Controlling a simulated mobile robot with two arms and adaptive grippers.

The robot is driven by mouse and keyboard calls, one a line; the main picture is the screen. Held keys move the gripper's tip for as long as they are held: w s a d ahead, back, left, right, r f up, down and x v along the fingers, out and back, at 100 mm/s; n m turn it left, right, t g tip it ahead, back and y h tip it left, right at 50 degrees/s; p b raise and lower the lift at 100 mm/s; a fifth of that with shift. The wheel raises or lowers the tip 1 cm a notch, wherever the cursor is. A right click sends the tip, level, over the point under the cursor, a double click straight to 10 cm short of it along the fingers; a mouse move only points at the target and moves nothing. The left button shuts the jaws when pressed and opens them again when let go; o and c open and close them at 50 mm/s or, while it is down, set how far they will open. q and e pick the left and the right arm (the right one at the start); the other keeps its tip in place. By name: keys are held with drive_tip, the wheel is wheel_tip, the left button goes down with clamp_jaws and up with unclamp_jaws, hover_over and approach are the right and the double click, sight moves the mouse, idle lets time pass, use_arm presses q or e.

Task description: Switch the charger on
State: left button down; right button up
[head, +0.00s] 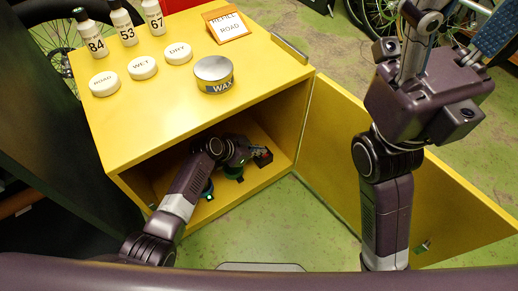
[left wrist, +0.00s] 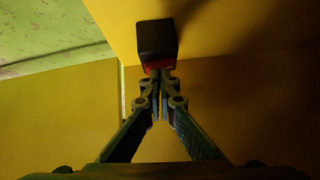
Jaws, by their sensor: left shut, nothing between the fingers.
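The charger seems to be a small black box with a red part (head: 262,156), inside the open yellow cabinet. In the left wrist view the black box (left wrist: 158,40) shows above my fingertips, with the red strip at its lower edge. My left gripper (head: 248,150) reaches into the cabinet. Its fingers (left wrist: 158,76) are shut and empty, with the tips right at the red strip. I cannot tell whether they touch it.
The yellow cabinet (head: 160,115) carries a wax tin (head: 213,74), round white-lidded tins, bottles and a sign (head: 227,26) on top. Its door (head: 335,150) stands open to the right. Wheels stand behind.

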use_arm(q)
drive_tip(key=v, duration=0.7)
drive_tip(key=shift+s+a+r, duration=0.15)
drive_tip(key=shift+a, duration=0.05)
idle(0.4)
